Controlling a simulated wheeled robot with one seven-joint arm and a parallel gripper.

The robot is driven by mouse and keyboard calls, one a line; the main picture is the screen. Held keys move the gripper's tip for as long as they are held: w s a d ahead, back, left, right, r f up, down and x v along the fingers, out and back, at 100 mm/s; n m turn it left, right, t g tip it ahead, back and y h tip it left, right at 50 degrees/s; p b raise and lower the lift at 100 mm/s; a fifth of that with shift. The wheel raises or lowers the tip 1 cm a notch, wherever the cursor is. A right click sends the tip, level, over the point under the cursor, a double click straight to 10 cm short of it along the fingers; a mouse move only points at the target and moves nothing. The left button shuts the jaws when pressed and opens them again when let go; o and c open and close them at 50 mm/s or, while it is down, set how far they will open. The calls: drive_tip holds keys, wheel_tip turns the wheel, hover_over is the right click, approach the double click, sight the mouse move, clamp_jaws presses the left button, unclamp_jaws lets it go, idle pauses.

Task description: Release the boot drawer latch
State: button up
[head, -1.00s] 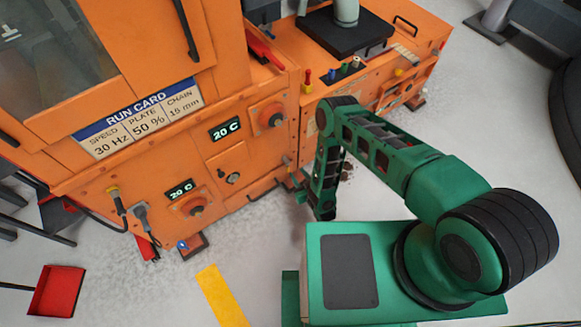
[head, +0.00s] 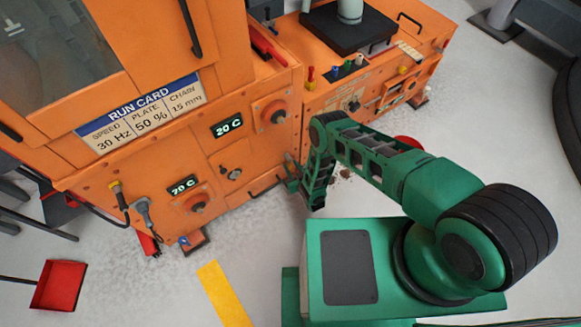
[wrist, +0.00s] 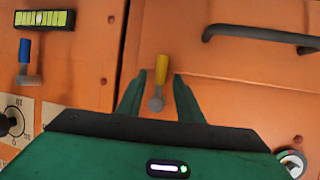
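In the wrist view a small latch with a yellow grip (wrist: 161,69) and a round grey metal end stands on an orange panel. A black bar handle (wrist: 262,38) is on the panel to its right. My gripper (wrist: 160,88) is open, with one green finger on each side of the latch's lower part. I cannot tell whether either finger touches it. In the head view my gripper (head: 291,178) is low against the orange machine's side, beside its lower corner. The latch cannot be made out there.
A blue-gripped lever (wrist: 25,55), a lit bar gauge (wrist: 44,19) and a dial (wrist: 12,121) are left of the latch. The orange machine (head: 255,150) stands close to my arm. A red dustpan (head: 58,285) and a yellow floor strip (head: 224,295) lie on the floor.

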drive_tip(key=shift+w+a+f, duration=0.1)
drive_tip(key=shift+w+f, duration=0.05)
drive_tip(key=shift+w, duration=0.1)
clamp_jaws()
